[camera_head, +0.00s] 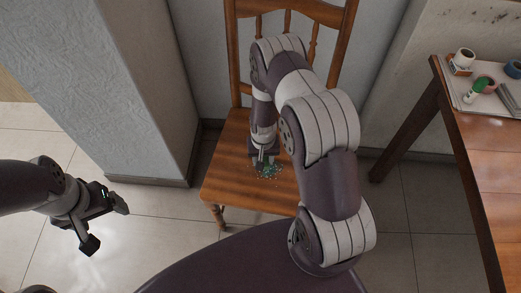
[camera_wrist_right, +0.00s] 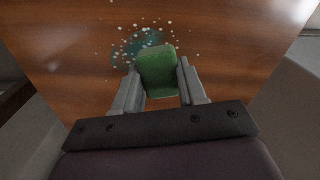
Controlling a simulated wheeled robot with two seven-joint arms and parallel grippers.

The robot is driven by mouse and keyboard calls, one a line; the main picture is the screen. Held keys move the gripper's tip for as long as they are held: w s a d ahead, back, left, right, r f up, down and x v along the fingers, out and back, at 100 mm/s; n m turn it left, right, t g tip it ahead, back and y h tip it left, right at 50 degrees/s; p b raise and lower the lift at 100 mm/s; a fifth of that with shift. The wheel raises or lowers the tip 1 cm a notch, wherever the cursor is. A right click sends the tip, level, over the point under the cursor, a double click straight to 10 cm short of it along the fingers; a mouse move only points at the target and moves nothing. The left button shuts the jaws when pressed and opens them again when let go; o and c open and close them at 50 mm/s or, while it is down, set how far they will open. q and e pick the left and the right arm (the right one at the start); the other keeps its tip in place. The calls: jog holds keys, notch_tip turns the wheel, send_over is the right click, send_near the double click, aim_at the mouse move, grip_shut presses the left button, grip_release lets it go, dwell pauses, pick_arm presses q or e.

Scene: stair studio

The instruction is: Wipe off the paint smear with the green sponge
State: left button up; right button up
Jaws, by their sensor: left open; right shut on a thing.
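The paint smear (camera_head: 268,171) is a teal patch with pale speckles on the seat of a wooden chair (camera_head: 232,150). In the right wrist view the smear (camera_wrist_right: 127,46) lies just beyond the green sponge (camera_wrist_right: 158,70), which partly overlaps it. My right gripper (camera_wrist_right: 160,84) is shut on the sponge, over the chair seat. I cannot tell whether the sponge touches the wood. In the head view my right gripper (camera_head: 262,160) is at the smear, and the sponge is mostly hidden there. My left gripper (camera_head: 108,222) is open and empty, over the floor at the left.
A wooden table (camera_head: 487,150) stands at the right, with a tray (camera_head: 465,98) holding tape rolls, a green-topped item and other small things. A grey wall pillar (camera_head: 110,80) stands left of the chair. The tiled floor (camera_head: 150,240) is clear at the left.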

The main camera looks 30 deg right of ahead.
jog(key=shift+r+p, duration=1.85)
jog(key=shift+r, duration=0.75)
